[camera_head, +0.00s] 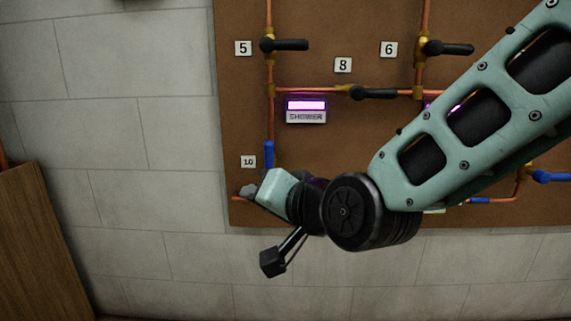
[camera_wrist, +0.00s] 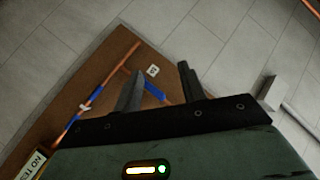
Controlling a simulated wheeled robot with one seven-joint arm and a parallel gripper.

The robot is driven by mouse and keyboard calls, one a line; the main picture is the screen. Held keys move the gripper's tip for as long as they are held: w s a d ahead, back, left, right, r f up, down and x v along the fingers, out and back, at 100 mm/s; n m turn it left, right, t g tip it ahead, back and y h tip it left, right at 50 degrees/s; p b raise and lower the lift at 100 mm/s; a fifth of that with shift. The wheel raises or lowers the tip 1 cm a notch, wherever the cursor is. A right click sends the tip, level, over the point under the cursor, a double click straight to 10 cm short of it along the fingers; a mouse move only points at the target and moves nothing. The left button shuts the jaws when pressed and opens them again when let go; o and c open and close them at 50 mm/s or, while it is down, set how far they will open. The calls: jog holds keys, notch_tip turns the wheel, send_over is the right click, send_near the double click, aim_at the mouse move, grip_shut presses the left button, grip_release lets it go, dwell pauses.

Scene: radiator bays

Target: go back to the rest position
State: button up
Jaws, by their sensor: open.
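My gripper (camera_head: 249,190) is at the lower left corner of the brown board (camera_head: 300,215), close to the valve by label 10 (camera_head: 248,162). In the wrist view its two dark fingers (camera_wrist: 161,70) stand apart with nothing gripped. A blue handle (camera_wrist: 153,92) shows beyond and between them; whether a finger touches it I cannot tell. In the head view the blue handle (camera_head: 269,155) near label 10 points up, and my gripper body hides the pipe below it. My arm reaches in from the upper right and covers part of the board.
Black-handled valves 5 (camera_head: 290,44), 6 (camera_head: 450,48) and 8 (camera_head: 375,93) sit on copper pipes above. A lit purple display (camera_head: 306,105) is over a SHOWER label (camera_head: 306,117). A wooden panel (camera_head: 40,245) stands at the lower left. Bare tiled wall lies left of the board.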

jog(key=s+d+f+n+g+h, duration=0.4)
jog(key=s+d+f+n+g, duration=0.15)
jog(key=s+d, duration=0.45)
jog(key=s+d+f+n+g+h, duration=0.5)
jog(key=s+d, duration=0.3)
jog(key=s, duration=0.4)
notch_tip(320, 180, up, 36)
jog(key=m+y+p, duration=0.1)
jog(key=p, duration=3.6)
jog(key=shift+w+a+f, duration=0.15)
jog(key=shift+a+f, duration=0.05)
jog(key=shift+a, duration=0.05)
jog(key=shift+d+m, duration=0.1)
jog(key=shift+m, duration=0.15)
